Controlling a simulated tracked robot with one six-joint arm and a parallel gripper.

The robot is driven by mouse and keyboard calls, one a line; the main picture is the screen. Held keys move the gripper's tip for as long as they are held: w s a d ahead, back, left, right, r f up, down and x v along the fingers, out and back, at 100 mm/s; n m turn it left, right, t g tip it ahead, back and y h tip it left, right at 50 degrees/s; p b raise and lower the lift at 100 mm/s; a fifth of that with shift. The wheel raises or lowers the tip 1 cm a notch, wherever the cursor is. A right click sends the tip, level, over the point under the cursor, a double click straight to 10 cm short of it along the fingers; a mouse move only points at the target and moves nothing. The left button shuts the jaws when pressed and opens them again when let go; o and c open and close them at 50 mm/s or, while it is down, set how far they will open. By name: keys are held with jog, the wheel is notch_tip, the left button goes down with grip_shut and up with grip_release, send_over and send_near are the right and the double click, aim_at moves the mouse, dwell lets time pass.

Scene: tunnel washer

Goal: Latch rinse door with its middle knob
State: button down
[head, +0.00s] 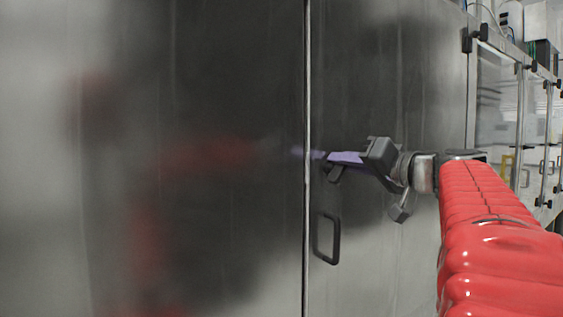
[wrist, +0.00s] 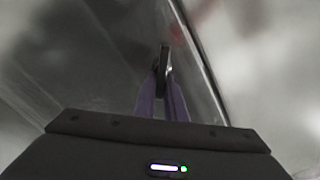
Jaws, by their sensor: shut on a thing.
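The rinse door appears as a large brushed steel panel (head: 385,75) right of a vertical seam in the head view. My gripper (head: 330,157) comes in from the right, its purple fingers at the panel near this seam. In the wrist view my gripper (wrist: 163,85) is shut on a small dark knob (wrist: 164,58), which stands between the fingertips. The knob is mostly hidden by the fingers, and its turn angle is hard to tell. Whether it is the middle knob cannot be told from these views.
A dark loop handle (head: 327,238) is on the panel below my gripper, close to the seam (head: 307,100). Another steel panel (head: 200,50) fills the left, with blurred reflections. Framed doors with dark knobs (head: 548,84) recede at the far right.

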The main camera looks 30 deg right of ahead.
jog(key=m, duration=0.2)
jog(key=f+m, duration=0.1)
jog(key=m, duration=0.2)
jog(key=shift+w+d+f+m, duration=0.1)
jog(key=shift+d+f+m, duration=0.1)
jog(key=shift+f+m, duration=0.25)
jog(key=shift+m, duration=1)
jog(key=shift+f+m, duration=0.15)
jog(key=shift+m, duration=1)
jog(key=c, duration=1.9)
grip_release()
jog(key=shift+r, duration=0.1)
jog(key=shift+o, duration=0.3)
jog(key=shift+r, duration=0.1)
jog(key=shift+d, duration=0.1)
